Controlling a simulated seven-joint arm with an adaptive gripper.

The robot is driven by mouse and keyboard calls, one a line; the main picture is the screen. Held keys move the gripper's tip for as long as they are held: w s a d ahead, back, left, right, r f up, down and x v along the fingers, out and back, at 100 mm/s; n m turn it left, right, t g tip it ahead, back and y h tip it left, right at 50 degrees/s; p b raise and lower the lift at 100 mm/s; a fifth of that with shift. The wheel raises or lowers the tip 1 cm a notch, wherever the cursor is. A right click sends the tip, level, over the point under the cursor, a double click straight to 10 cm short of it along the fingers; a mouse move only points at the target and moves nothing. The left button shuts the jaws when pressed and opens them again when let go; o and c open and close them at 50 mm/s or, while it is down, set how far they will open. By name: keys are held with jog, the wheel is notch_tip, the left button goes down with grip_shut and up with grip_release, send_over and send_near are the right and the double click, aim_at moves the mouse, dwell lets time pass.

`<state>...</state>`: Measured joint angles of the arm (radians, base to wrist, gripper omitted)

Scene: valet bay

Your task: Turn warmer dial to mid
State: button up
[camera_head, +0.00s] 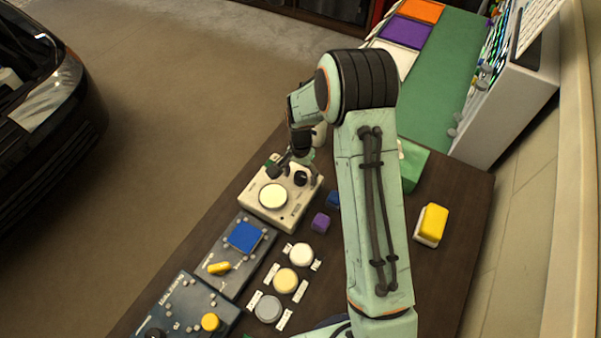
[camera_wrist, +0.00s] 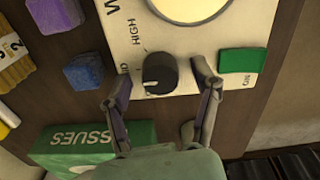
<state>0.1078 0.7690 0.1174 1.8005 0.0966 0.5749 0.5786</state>
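The warmer (camera_head: 257,206) is a cream box on the dark bench, with a round pale plate on top. Its black dial (camera_wrist: 160,72) is in the middle of the wrist view, and it also shows in the head view (camera_head: 300,178). The dial's white mark points left and slightly down, near a label reading "ID", its first letter hidden; "HIGH" is printed further up. My gripper (camera_wrist: 160,82) is open, one finger on each side of the dial. Gaps show between the fingers and the dial. In the head view, my gripper (camera_head: 289,166) is over the warmer's far side.
A green switch (camera_wrist: 243,61) marked "ON" is right of my right finger. A green tissue box (camera_wrist: 80,145) and a blue cube (camera_wrist: 83,73) lie to the left, with a purple cube (camera_wrist: 55,14) beyond. Control panels (camera_head: 235,250) stand nearer in the head view.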

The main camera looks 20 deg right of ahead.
aim_at(300, 176)
jog(key=shift+r, duration=0.15)
notch_tip(300, 176, up, 12)
dwell(0.4)
dwell(0.3)
